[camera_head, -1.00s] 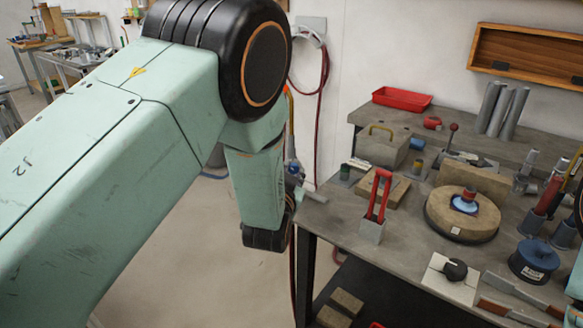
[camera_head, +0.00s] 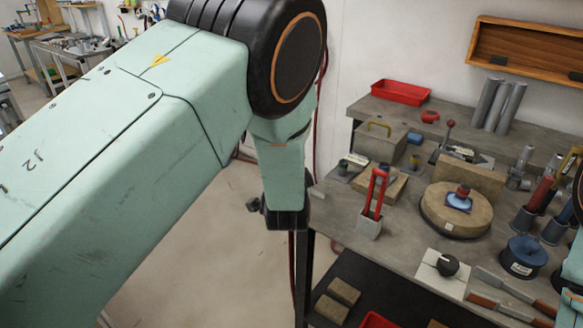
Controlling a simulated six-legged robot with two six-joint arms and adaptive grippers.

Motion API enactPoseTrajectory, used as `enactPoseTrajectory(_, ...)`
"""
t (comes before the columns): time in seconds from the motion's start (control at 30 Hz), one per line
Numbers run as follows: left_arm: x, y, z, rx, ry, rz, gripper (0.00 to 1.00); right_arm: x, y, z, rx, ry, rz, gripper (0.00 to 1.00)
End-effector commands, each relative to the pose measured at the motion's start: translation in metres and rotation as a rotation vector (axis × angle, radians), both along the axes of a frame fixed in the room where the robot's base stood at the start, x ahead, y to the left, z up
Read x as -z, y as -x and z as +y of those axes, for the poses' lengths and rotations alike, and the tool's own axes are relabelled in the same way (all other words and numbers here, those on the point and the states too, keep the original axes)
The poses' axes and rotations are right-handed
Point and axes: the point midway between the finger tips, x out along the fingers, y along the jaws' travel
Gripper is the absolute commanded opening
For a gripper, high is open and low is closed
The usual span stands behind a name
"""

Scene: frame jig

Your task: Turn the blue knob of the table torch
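I cannot clearly make out the table torch or its blue knob. A small blue piece (camera_head: 415,139) lies at the back of the grey workbench, and a red and blue fitting (camera_head: 460,197) sits on the round tan disc (camera_head: 437,215); I cannot tell whether either belongs to the torch. My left arm fills the left and middle of the view, its wrist hanging left of the bench. Only a small dark part, perhaps my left gripper (camera_head: 254,204), shows beside that wrist; its fingers are not clear. Only a link of my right arm shows at the right edge.
The workbench (camera_head: 395,232) is crowded. A red-handled tool (camera_head: 375,193) stands near its left edge, with a white plate bearing a black knob (camera_head: 447,265) at the front. A blue spool (camera_head: 522,258) stands at right. A red tray (camera_head: 401,92) lies at the back.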

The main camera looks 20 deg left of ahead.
Motion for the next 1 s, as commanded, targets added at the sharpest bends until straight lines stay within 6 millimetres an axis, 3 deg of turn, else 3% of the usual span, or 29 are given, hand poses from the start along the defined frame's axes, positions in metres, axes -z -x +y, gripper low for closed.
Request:
enactPoseTrajectory(0.53,0.0,-0.0001,-0.0001,-0.001,-0.02,0.009,0.0,-0.0008,0.0001,0.0,0.0,0.0,0.0,0.46)
enactPoseTrajectory(0.57,0.0,-0.0001,-0.0001,-0.001,-0.02,0.009,0.26,-0.0008,0.0001,0.0,0.0,0.0,0.0,0.46)
enactPoseTrajectory(0.6,-0.0001,-0.0002,-0.0001,0.0,-0.02,0.008,0.3,-0.0008,0.0001,0.0,0.0,0.0,0.0,0.46)
enactPoseTrajectory(0.8,-0.0001,-0.0002,-0.0001,0.0,-0.02,0.008,0.47,-0.0008,0.0001,0.0,0.0,0.0,0.0,0.46)
enactPoseTrajectory(1.0,-0.0003,-0.0002,-0.0001,-0.001,-0.019,0.008,0.48,-0.0008,0.0,0.0,0.0,0.0,0.0,0.46)
